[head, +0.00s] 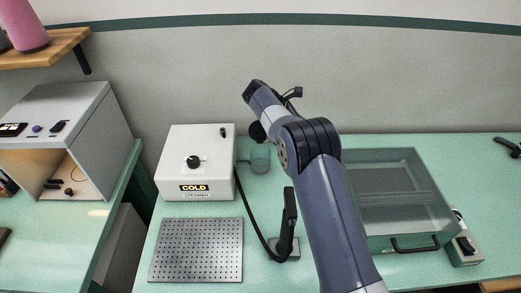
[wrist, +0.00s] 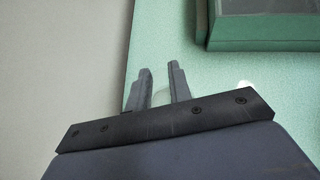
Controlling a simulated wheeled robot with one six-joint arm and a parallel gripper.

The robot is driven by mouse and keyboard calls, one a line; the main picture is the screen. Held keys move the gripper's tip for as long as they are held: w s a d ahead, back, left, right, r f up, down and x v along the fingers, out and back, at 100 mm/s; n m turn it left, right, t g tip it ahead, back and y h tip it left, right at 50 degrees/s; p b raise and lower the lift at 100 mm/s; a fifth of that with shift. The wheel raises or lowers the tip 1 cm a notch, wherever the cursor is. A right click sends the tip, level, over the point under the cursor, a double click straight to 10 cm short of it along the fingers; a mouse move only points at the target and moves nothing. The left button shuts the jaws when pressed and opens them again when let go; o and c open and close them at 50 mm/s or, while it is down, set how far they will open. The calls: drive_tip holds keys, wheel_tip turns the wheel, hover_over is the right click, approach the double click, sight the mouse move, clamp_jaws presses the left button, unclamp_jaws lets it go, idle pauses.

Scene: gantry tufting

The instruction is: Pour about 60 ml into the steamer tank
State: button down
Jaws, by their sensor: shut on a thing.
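The white steamer box (head: 197,160) stands on the green bench, with a dark knob, a display reading COLD and a STEAMER label. A small dark fitting (head: 223,132) is at its upper right; I cannot tell whether it is the tank opening. A clear greenish cup (head: 260,158) is just right of the box, partly behind my arm. In the wrist view my gripper (wrist: 160,70) has its two fingers a little apart, shut on a see-through thing that is barely visible, seemingly this cup. The liquid level cannot be read. In the head view my arm mostly hides the gripper.
A black hose runs from the steamer to a dark upright handle (head: 289,220) on a stand. A perforated metal plate (head: 196,250) lies in front of the steamer. A green clear-lidded case (head: 405,195) is at right, with a small switch box (head: 464,245) beside it. A grey cabinet (head: 60,130) is left.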

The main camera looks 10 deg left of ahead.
drive_tip(key=shift+d+f+y, duration=0.15)
drive_tip(key=shift+y, duration=0.15)
drive_tip(key=shift+w+d+f+g, duration=0.2)
drive_tip(key=shift+f+g, duration=0.1)
drive_tip(key=shift+f, duration=0.05)
drive_tip(key=shift+w+d+f+g+y, duration=0.15)
drive_tip(key=shift+d+f+y, duration=0.2)
drive_tip(key=shift+f, duration=0.5)
drive_tip(key=shift+w+d+f+g+y, duration=0.1)
drive_tip(key=shift+w+d+f+y, duration=0.1)
drive_tip(key=shift+f+y, duration=0.45)
drive_tip(key=shift+w+d+f+g+y, duration=0.2)
drive_tip(key=shift+d+f, duration=0.1)
drive_tip(key=shift+f, duration=0.7)
drive_tip(key=shift+w+d+f+g+y, duration=0.3)
drive_tip(key=shift+d+f+y, duration=0.15)
drive_tip(key=shift+f, duration=0.15)
drive_tip(key=shift+w+d+f+g+y, duration=0.15)
drive_tip(key=shift+d+f+g+y, duration=0.1)
drive_tip(key=shift+d+f+y, duration=0.3)
drive_tip(key=shift+w+d+f+g+y, duration=0.3)
drive_tip(key=shift+d+f+y, duration=0.1)
drive_tip(key=shift+f, duration=0.2)
drive_tip(key=shift+w+d+f+g+y, duration=0.2)
drive_tip(key=shift+d+f+g+y, duration=0.15)
drive_tip(key=shift+f+y, duration=0.3)
drive_tip(key=shift+w+d+f+g+y, duration=0.15)
drive_tip(key=shift+d+f+g+y, duration=0.15)
drive_tip(key=shift+f+y, duration=0.3)
